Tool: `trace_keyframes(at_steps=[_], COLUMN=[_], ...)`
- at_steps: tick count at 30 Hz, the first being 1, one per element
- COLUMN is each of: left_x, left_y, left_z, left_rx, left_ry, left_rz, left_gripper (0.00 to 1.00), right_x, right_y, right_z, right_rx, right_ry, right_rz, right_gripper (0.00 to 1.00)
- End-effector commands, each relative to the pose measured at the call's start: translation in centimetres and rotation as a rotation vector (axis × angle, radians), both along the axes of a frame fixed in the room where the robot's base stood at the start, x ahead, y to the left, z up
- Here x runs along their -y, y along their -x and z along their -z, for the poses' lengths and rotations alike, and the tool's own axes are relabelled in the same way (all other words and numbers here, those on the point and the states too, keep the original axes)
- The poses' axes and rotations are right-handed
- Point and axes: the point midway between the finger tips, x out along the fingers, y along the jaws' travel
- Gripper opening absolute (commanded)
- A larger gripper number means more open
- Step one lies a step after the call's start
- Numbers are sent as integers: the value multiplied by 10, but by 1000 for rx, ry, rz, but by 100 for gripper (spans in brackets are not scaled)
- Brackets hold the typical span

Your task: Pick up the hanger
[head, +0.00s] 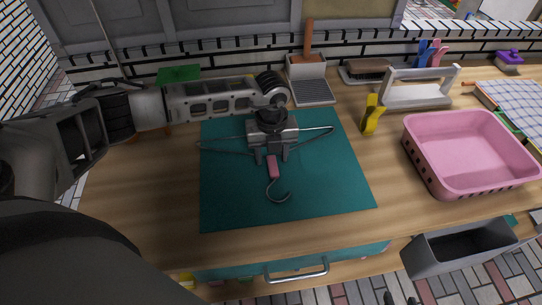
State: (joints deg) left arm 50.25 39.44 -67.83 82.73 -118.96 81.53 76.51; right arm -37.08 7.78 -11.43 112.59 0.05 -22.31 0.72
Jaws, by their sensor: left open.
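The wire hanger lies on a teal mat (230,205). Its pink neck (272,168) and curved metal hook point toward the near edge, and its thin wire arms spread left and right behind. My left gripper (272,156) points down over the hanger, its two fingers apart on either side of the wire near the pink neck. The gripper body hides the middle of the hanger. I cannot tell whether the fingers touch the wire. Small dark tips at the bottom edge may be my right gripper (401,299); its state is unclear.
A pink basket (466,191) stands right of the mat. A yellow clip-like object (372,114), a pale caddy with a handle (417,96), a dustpan (310,90) and a brush (366,70) are behind. Below the counter are a drawer handle (297,271) and a grey bin (407,262).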

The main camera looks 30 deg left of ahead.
Motion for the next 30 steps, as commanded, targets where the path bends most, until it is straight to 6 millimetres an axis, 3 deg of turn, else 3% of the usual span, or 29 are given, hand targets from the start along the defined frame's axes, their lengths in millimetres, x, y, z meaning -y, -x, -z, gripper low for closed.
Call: trace_keyframes(at_steps=[3, 8, 22, 26, 30], left_x=[0, 0, 0, 0, 20], left_y=[0, 0, -1, -2, 9], left_z=[0, 0, -9, -27, -57], left_rx=[0, 0, 3, 6, 7], left_ry=[0, 0, 1, 2, 4], left_rz=[0, 0, 0, 0, 7], left_gripper=[44, 0, 0, 0, 0], right_x=[0, 0, -2, -4, -5], right_y=[1, 1, 3, 2, 2], right_z=[1, 1, 5, 9, 9], right_rx=[-1, -3, -6, -3, 0], right_ry=[-1, -1, -4, -7, -10], right_rz=[1, 0, -4, -5, -6], right_gripper=[36, 36, 36, 36, 36])
